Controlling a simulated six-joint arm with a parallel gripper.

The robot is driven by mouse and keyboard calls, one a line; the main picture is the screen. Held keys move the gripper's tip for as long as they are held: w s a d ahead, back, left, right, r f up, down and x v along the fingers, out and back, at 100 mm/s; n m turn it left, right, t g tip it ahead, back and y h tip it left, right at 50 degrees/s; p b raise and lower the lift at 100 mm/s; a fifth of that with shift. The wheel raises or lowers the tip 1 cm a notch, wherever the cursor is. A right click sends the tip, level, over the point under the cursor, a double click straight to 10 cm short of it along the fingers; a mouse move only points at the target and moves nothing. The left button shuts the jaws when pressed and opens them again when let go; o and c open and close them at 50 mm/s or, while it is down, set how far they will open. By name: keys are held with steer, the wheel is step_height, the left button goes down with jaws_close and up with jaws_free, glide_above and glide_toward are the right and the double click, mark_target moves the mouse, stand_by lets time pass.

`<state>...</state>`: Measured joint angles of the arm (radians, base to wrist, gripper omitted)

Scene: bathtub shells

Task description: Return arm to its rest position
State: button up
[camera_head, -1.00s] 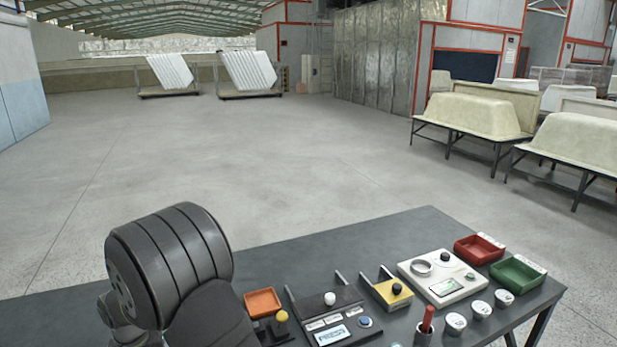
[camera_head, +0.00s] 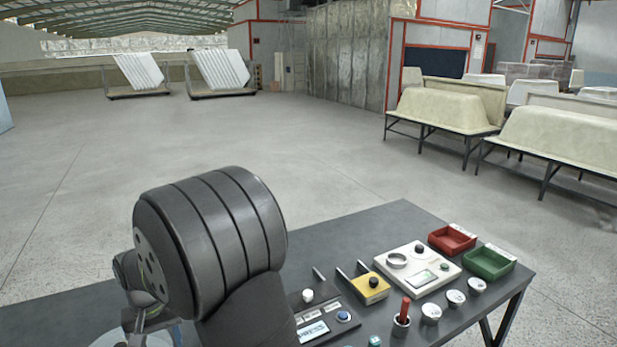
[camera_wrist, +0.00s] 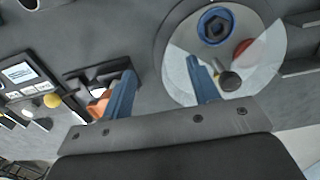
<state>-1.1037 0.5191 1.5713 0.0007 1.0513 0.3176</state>
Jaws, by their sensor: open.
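My dark, ribbed arm joint (camera_head: 210,245) rises at the lower left of the head view, over the table's near-left part. My gripper (camera_wrist: 162,72) shows in the wrist view as two blue fingers on a grey bar. The fingers are well apart with nothing between them. A round plate (camera_wrist: 180,65) with a blue hexagonal piece (camera_wrist: 215,26) lies beyond the right finger. An orange tray (camera_wrist: 98,104) is partly hidden behind the left finger.
The dark table (camera_head: 345,235) carries a yellow block (camera_head: 372,290), a white panel (camera_head: 425,258), a red tray (camera_head: 452,238), a green tray (camera_head: 489,262), several small white cups and a red-handled tool (camera_head: 403,312). Tub shells (camera_head: 442,110) stand at right. Open floor lies beyond.

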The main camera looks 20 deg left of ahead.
steer(key=w+d+m, duration=0.8)
steer(key=w+d, duration=1.8)
steer(key=w, duration=0.1)
steer(key=shift+w+r, duration=0.15)
steer(key=shift+w, duration=0.1)
steer(key=s+a+n, duration=0.4)
steer(key=s+a, duration=0.9)
steer(key=a, duration=0.3)
steer(key=shift+a+r, duration=0.15)
steer(key=shift+a, duration=0.1)
steer(key=shift+w, duration=0.1)
